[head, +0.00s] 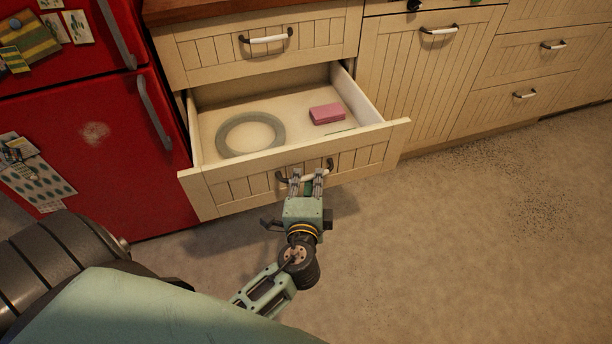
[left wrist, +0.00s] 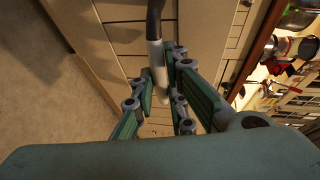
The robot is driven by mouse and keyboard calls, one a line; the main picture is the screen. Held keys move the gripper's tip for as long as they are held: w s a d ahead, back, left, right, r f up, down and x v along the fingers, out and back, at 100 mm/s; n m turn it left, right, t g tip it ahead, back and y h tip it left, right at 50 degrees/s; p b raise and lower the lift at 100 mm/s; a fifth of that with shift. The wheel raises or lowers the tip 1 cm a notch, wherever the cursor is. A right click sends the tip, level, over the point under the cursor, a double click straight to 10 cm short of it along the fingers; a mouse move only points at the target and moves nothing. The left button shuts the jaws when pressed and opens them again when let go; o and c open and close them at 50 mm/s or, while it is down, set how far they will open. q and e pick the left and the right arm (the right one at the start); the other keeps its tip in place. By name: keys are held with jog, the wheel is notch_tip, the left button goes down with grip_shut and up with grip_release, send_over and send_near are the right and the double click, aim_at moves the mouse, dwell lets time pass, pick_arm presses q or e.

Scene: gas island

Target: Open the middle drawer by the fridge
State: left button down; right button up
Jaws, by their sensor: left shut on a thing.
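The drawer (head: 232,187) by the red fridge (head: 100,130) is pulled well out below a shut upper drawer (head: 225,55). Inside it lie a grey-green ring (head: 222,135) and a pink block (head: 327,113). My left gripper (head: 307,178) is shut on the white and dark handle (head: 284,178) at the drawer's front. In the left wrist view the handle (left wrist: 157,57) runs between the two fingers (left wrist: 160,90). My right gripper is not in view.
The cream cabinet fronts (head: 425,80) with more handles continue to the right. The fridge stands close to the drawer's left side. The floor (head: 460,220) in front and to the right is clear apart from dark speckles.

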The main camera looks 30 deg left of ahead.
pick_arm(q)
jog(key=shift+f, duration=0.1)
jog(key=c, duration=1.8)
grip_release()
jog(key=shift+o, duration=0.2)
jog(key=v, duration=1.2)
